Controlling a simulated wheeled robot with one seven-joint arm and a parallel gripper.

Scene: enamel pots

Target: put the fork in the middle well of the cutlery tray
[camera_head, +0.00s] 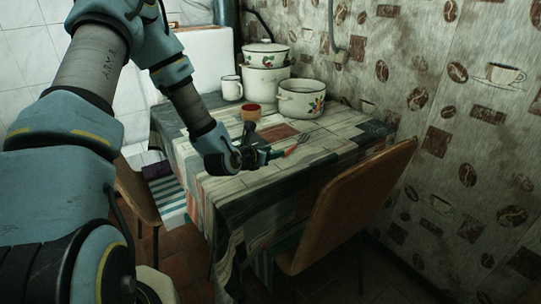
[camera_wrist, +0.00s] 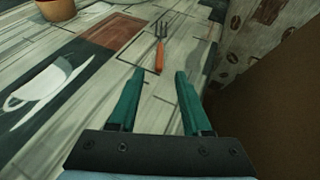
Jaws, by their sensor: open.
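The fork (camera_wrist: 160,45) lies on the table with its orange-red handle towards my gripper and its metal tines pointing away. In the head view the fork (camera_head: 306,139) lies just past my gripper (camera_head: 268,152), near the right part of the tabletop. My gripper also shows in the wrist view (camera_wrist: 158,82); its two green fingers are apart with nothing between them. The fork handle's end is a little beyond the fingertips. I cannot make out a cutlery tray in either view.
A terracotta cup (camera_head: 252,112) stands on the cloth-covered table (camera_head: 235,185). Enamel pots (camera_head: 301,100) and a white mug (camera_head: 231,88) stand at the back. A chair (camera_head: 350,205) stands against the near right side. The patterned wall (camera_head: 440,120) is close on the right.

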